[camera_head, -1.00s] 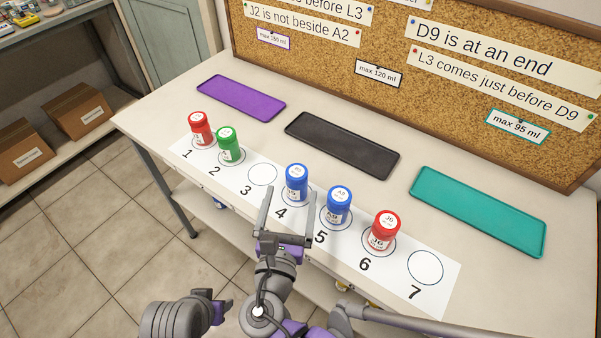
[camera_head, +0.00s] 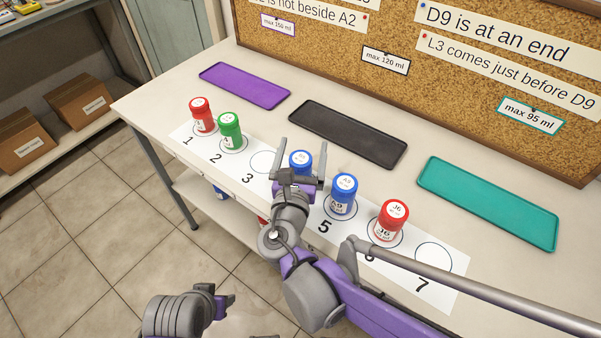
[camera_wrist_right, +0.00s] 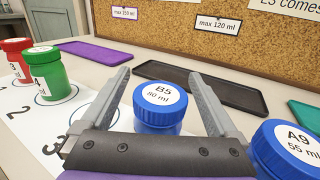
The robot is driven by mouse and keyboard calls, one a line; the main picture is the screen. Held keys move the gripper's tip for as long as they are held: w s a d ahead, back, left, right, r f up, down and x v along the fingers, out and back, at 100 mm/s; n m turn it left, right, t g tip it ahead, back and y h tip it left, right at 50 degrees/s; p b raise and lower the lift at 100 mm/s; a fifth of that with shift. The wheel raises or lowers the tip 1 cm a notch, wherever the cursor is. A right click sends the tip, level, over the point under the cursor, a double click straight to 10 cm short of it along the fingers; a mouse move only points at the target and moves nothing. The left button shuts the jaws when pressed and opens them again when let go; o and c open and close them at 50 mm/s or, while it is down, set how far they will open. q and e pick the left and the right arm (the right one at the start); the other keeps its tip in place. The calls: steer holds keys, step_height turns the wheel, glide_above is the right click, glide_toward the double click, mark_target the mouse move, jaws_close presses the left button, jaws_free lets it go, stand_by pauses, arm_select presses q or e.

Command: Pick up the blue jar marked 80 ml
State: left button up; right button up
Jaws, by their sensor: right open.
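The blue jar marked B5, 80 ml, (camera_head: 300,160) stands upright at spot 4 on the numbered strip; its label reads clearly in the right wrist view (camera_wrist_right: 159,104). My right gripper (camera_head: 301,160) is open, its two fingers on either side of this jar. In the right wrist view the open fingers (camera_wrist_right: 160,98) flank the jar, with gaps showing between them and its lid. The gripper hides the jar's lower part in the head view. My left gripper (camera_head: 222,302) is at the bottom left of the head view, away from the table; its jaw state is unclear.
A second blue jar, A9 55 ml, (camera_head: 342,195) stands close by at spot 5, and a red jar J6 (camera_head: 391,220) at spot 6. A green jar (camera_head: 230,131) and a red jar (camera_head: 202,115) stand at spots 2 and 1. Purple (camera_head: 245,86), black (camera_head: 350,134) and teal (camera_head: 487,204) trays are empty.

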steer(key=shift+c, duration=0.2)
jaws_close()
steer(key=shift+r, duration=0.1)
